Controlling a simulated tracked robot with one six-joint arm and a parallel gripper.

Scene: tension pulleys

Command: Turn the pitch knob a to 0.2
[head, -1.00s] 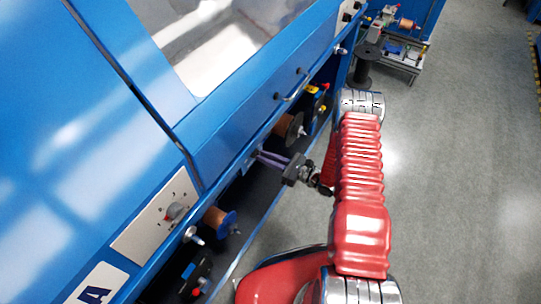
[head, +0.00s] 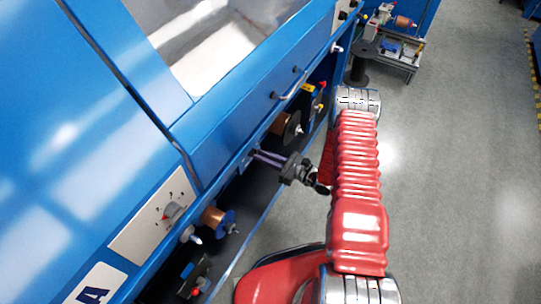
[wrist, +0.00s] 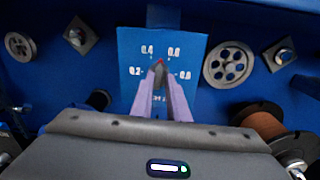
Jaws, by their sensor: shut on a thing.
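The pitch knob (wrist: 159,67) is a small knob with a red pointer tip on a blue dial plate (wrist: 187,94) in the wrist view. The plate reads 0.2, 0.4, 0.6 and 0.8. The red tip points up, between 0.4 and 0.6. My gripper (wrist: 160,80) has two purple fingers that converge on the knob and are shut on it from below in the picture. The fingertips cover most of the knob. In the head view, my gripper reaches left into the blue machine's lower recess, and the knob cannot be made out there.
In the wrist view, grey pulleys (wrist: 229,63) flank the plate and a copper spool (wrist: 262,120) is at right. In the head view, a white dial panel (head: 145,240) with another knob is on the blue machine (head: 75,150). Grey floor (head: 470,190) is open at right.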

